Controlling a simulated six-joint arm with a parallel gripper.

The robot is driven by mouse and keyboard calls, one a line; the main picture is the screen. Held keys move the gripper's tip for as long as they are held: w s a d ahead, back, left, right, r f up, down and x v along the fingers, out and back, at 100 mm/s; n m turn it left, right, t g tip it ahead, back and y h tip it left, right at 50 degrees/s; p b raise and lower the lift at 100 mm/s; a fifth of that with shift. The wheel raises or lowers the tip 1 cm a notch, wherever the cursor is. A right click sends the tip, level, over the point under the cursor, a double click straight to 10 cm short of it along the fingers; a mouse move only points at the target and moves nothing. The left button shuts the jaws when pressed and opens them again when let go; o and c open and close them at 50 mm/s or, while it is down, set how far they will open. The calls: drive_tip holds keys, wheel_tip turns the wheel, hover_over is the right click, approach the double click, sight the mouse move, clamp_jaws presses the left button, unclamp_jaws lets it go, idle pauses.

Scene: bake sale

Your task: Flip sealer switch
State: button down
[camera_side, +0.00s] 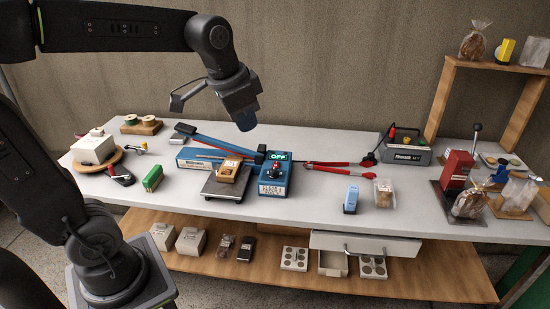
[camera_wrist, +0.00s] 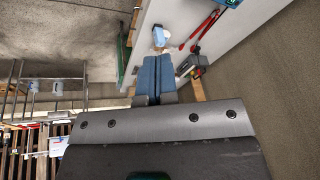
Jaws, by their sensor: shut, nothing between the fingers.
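The blue sealer (camera_side: 193,157) lies on the white table, with its long arm raised at an angle. Its control box (camera_side: 272,187) stands at its right end, with a green display (camera_side: 278,156) reading OFF and a small dark and red switch (camera_side: 275,171) on top. My gripper (camera_side: 246,124) hangs above and behind the control box, apart from it, with its blue fingers together and empty. In the wrist view, the shut fingers (camera_wrist: 155,78) point over the table's right part. The switch is not visible in that view.
A scale (camera_side: 226,188) bearing a small tan box is left of the control box. A light-blue box (camera_side: 351,198), a grey toolbox (camera_side: 408,155) and a red press (camera_side: 457,170) stand farther right. The air around my gripper is clear.

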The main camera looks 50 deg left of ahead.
drive_tip(key=w+a+f+m+g, duration=0.25)
drive_tip(key=w+a, duration=0.55)
drive_tip(key=w, duration=0.5)
drive_tip(key=m+g, duration=0.2)
drive_tip(key=m, duration=0.2)
hover_over(275, 161)
wheel_tip(275, 161, down, 11)
drive_tip(key=shift+r, duration=0.2)
drive_tip(key=shift+f+t, duration=0.1)
drive_tip(key=shift+t, duration=0.15)
wheel_tip(275, 161, down, 14)
drive_tip(key=shift+r, duration=0.1)
